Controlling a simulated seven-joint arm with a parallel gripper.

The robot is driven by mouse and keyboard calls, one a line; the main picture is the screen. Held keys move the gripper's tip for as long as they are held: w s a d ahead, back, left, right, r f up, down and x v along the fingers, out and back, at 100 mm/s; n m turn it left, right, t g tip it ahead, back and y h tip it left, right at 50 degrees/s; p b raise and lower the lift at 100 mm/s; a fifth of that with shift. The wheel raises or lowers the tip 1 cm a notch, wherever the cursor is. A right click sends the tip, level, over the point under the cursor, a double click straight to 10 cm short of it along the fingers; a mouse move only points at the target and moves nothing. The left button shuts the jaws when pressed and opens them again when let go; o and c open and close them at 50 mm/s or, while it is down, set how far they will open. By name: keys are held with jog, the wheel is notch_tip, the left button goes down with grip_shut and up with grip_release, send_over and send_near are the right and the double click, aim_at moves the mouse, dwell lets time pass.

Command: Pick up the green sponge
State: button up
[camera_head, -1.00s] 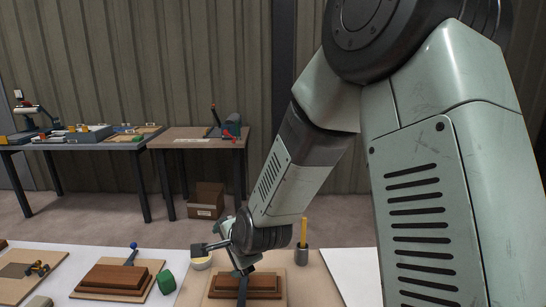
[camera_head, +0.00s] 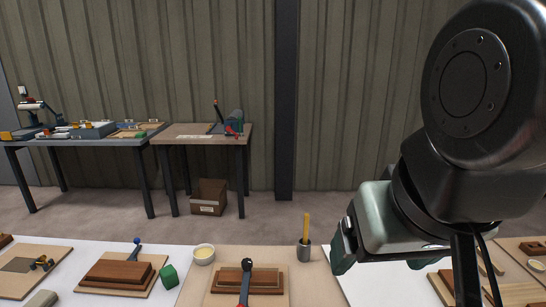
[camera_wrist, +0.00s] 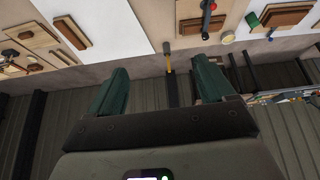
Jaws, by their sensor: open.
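The green sponge (camera_head: 168,275) is a small green block on the white table, left of centre in the head view, at the right edge of a board with brown wooden blocks. It also shows upside down near the top right of the wrist view (camera_wrist: 252,19). My gripper (camera_head: 382,262) is well to the right of the sponge, raised above the table, with nothing visible in it. Its two green fingers stand wide apart in the wrist view (camera_wrist: 163,70). The sponge is clear of my gripper and uncovered.
A board with a stepped wooden block and a dark-headed tool (camera_head: 246,280) lies right of the sponge. A grey block (camera_head: 41,299) lies to its left. Workbenches stand behind.

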jog(key=shift+c, duration=0.2)
jog(key=w+a+n, duration=0.1)
jog(key=w+a, duration=0.3)
jog(key=w, duration=0.3)
jog(key=w+a+n+y, duration=0.1)
jog(key=w+a+n, duration=0.1)
jog(key=w+a, duration=0.35)
jog(key=w+a+n, duration=0.1)
jog(key=w+a, duration=0.2)
jog(key=w, duration=0.6)
jog(key=n+g+y, duration=0.2)
jog(key=n, duration=0.3)
send_over(168, 271)
jog(key=s+d, duration=0.2)
jog(key=d, duration=0.1)
notch_tip(168, 271, down, 32)
jog(key=x, duration=0.3)
jog(key=s+x, duration=0.1)
jog(key=x, duration=0.1)
jog(key=shift+w+a+f, duration=0.2)
jog(key=shift+a+f, duration=0.15)
jog(key=shift+f, duration=0.05)
jog(key=shift+x, duration=2.85)
jog(key=shift+s, duration=0.15)
